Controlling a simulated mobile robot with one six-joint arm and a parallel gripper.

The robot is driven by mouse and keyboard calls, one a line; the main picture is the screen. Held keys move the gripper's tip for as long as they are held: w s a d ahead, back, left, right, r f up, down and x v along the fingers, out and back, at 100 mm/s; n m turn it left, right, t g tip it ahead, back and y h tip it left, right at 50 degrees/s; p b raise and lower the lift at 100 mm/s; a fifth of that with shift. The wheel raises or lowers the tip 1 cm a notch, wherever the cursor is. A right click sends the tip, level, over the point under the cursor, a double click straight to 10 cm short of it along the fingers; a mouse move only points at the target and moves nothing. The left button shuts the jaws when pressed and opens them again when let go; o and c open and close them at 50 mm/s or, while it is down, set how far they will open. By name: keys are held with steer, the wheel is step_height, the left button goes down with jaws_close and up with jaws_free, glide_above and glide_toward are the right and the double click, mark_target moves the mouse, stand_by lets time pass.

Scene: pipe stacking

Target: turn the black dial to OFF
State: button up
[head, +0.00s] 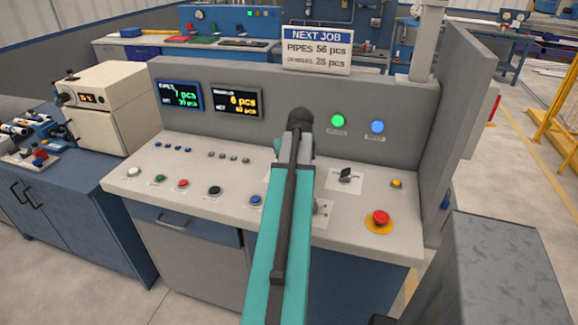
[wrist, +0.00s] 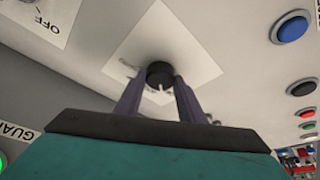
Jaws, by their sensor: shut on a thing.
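The black dial (wrist: 160,72) sits on a pale square plate (wrist: 165,35) in the wrist view, with a light pointer mark on it. My gripper (wrist: 162,86) has its two dark fingers closed on opposite sides of the dial. The small labels on this plate are partly covered and too blurred to read. A separate plate marked OFF (wrist: 40,22) shows upside down at the upper left of the wrist view.
The console (head: 140,190) has several buttons, including a blue one (head: 255,199) left of my arm. A black switch (head: 346,176) and a red emergency button (head: 379,217) are to the right. The console's back panel (head: 390,95) rises behind, with a grey side wall at right.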

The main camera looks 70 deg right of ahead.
steer(key=shift+s+n+y, duration=0.1)
steer(key=shift+n+y, duration=0.2)
steer(key=shift+n, duration=0.6)
steer(key=shift+t, duration=0.3)
steer(key=o, duration=1)
steer(key=shift+o, duration=0.2)
steer(key=shift+r, duration=0.1)
steer(key=b+v, duration=0.2)
steer(key=v, duration=1.1)
steer(key=shift+r, duration=0.3)
